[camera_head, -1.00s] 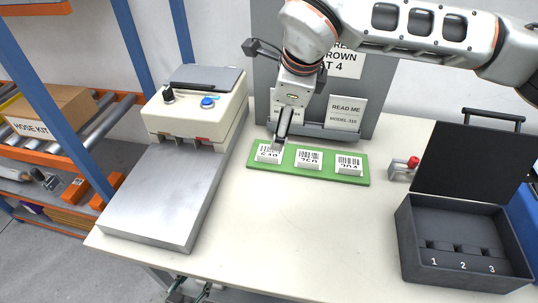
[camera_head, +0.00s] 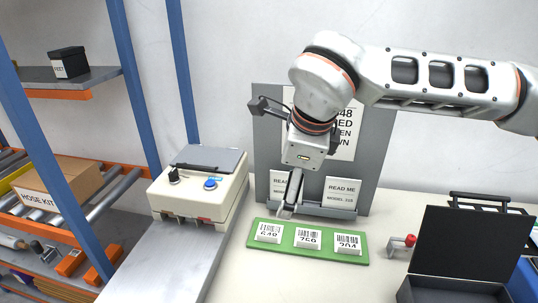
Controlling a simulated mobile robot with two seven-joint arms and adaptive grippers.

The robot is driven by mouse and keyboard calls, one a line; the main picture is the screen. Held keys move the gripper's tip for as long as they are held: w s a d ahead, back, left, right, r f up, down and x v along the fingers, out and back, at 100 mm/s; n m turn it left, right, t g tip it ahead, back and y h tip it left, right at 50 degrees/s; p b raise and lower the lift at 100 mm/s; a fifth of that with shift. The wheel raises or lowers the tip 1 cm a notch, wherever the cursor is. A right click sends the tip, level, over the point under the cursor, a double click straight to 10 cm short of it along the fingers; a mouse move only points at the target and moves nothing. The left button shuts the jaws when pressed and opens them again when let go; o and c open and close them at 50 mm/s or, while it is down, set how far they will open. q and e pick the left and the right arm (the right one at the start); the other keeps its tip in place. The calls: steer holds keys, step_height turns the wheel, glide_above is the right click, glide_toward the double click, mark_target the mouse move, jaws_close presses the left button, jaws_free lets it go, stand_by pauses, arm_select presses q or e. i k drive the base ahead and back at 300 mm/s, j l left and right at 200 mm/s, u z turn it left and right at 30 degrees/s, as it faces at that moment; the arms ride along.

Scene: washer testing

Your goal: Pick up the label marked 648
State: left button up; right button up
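A white label (camera_head: 268,233) with a barcode and a number that appears to be 648, partly blurred, sits at the left end of a green tray (camera_head: 285,249). Two similar labels share the tray: a middle label (camera_head: 307,238) that seems to read 750 and a right label (camera_head: 348,244) that seems to read 204. My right gripper (camera_head: 286,211) points down just above and behind the left label, apart from it in the picture. Its fingers are seen nearly edge-on, so their opening is unclear. My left gripper is out of view.
A grey board with a printed sign (camera_head: 340,140) and READ ME cards (camera_head: 342,191) stands behind the tray. A tester machine (camera_head: 197,192) stands left. A red-knobbed clamp (camera_head: 404,242) and an open black case (camera_head: 465,250) stand right. Shelving is far left.

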mark_target(267, 232)
steer(key=k, duration=1)
